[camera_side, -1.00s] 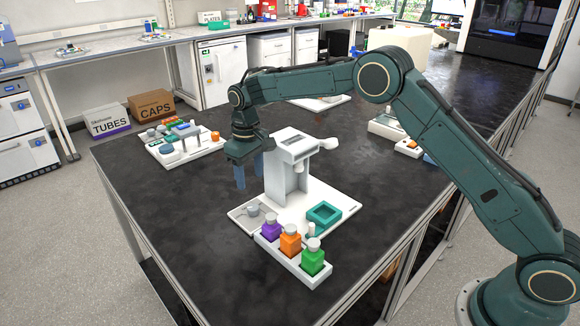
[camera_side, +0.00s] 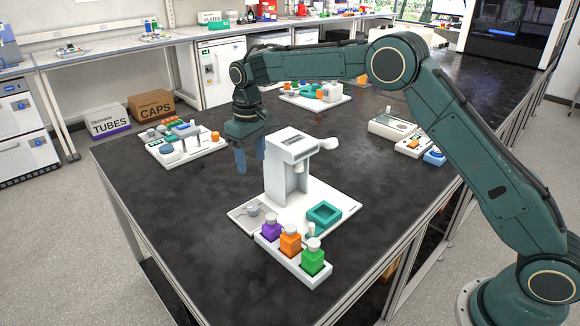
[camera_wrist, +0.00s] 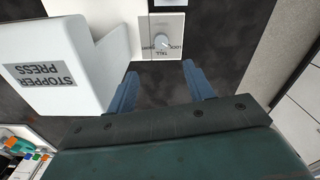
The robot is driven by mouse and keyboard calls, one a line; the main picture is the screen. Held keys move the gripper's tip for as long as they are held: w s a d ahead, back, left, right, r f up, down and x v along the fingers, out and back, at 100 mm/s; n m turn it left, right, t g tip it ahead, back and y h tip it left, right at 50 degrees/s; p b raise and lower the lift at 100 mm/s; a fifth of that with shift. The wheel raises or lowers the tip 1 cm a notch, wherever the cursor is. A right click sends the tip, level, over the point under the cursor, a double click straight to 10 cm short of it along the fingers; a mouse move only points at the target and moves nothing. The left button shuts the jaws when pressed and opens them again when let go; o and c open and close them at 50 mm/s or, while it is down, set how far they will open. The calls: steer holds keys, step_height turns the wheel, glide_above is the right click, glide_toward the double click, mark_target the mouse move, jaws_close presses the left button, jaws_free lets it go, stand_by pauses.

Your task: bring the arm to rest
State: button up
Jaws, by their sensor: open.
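My gripper (camera_side: 250,160) hangs above the dark bench, behind and left of the white stopper press (camera_side: 290,165). Its two blue fingers are apart with nothing between them. In the wrist view my gripper (camera_wrist: 160,85) also shows open and empty, pointing past the press (camera_wrist: 60,60), which carries a "STOPPER PRESS" label. A panel with a grey knob (camera_wrist: 163,42) lies beyond the fingertips.
A white tray with purple, orange and green bottles (camera_side: 290,241) stands in front of the press, near a teal square holder (camera_side: 324,214). A tray of small parts (camera_side: 184,145) is at left. Another loaded tray (camera_side: 316,97) stands behind. Dark bench is bare at front left.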

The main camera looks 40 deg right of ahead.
steer(key=s+d+r+m+t, duration=0.1)
steer(key=s+d+r, duration=0.2)
steer(key=s+r, duration=0.55)
steer(key=s+d+r+t, duration=0.2)
steer(key=s+d+r, duration=0.1)
steer(key=s+r, duration=0.55)
steer(key=s+d+f+t, duration=0.1)
steer(key=s+f, duration=0.1)
steer(key=s, duration=1)
steer(key=s+d+f+m+t, duration=0.1)
steer(key=s+f, duration=0.1)
steer(key=s, duration=1)
steer(key=shift+d+f, duration=0.3)
steer(key=shift+d, duration=0.1)
